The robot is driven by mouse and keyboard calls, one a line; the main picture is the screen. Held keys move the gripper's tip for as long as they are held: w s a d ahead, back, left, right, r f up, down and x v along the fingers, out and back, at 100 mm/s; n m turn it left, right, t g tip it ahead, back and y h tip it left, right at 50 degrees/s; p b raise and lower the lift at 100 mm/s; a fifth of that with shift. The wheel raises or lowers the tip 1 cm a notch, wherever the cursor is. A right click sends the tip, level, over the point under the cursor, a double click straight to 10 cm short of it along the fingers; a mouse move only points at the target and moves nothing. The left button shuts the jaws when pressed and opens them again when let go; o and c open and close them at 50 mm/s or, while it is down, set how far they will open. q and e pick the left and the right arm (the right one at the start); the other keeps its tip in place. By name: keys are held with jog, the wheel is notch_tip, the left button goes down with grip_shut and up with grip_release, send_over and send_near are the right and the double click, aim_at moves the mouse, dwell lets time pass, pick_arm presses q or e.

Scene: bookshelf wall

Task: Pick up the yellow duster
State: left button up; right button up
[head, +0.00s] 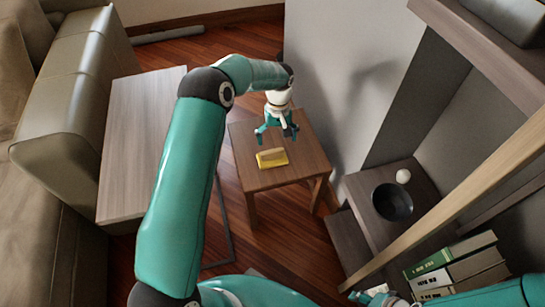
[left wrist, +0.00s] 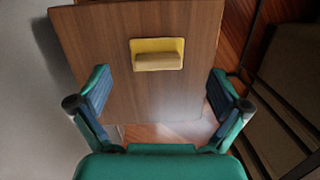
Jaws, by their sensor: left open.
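The yellow duster (head: 272,158) lies on a small wooden side table (head: 250,179) in the head view. It has a yellow base and a tan block on top. In the left wrist view the duster (left wrist: 157,54) lies ahead of the fingers, on the tabletop (left wrist: 100,32). My left gripper (head: 277,133) is open and empty, above the table and just beyond the duster in the head view. Its two fingers (left wrist: 158,95) are spread wide in the left wrist view. My right gripper (head: 376,297) shows only in part at the bottom edge of the head view, and its jaws are unclear.
A grey wall (head: 325,70) stands close behind the table. To the right a shelf holds a black bowl (head: 392,202), a white ball (head: 403,176) and several books (head: 455,262). A longer wooden table (head: 140,150) and a sofa (head: 70,85) are on the left.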

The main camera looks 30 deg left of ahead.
aim_at(272, 151)
pick_arm(q)
jog(key=w+a+r+t, duration=0.1)
jog(key=w+a+r, duration=0.1)
jog(key=w+a, duration=0.15)
jog(key=shift+n, duration=0.3)
notch_tip(272, 151, down, 10)
jog(key=shift+s+a+b, duration=0.15)
jog(key=shift+b, duration=0.55)
jog(key=shift+s+d+f+b, duration=0.15)
jog(key=shift+f+b, duration=0.05)
jog(key=shift+f, duration=1.3)
jog(key=shift+s+d+f+b, duration=0.1)
jog(key=shift+f+b, duration=0.05)
jog(key=shift+f, duration=1.3)
jog(key=c, duration=0.9)
jog(key=shift+r, duration=0.1)
jog(key=shift+c, duration=0.2)
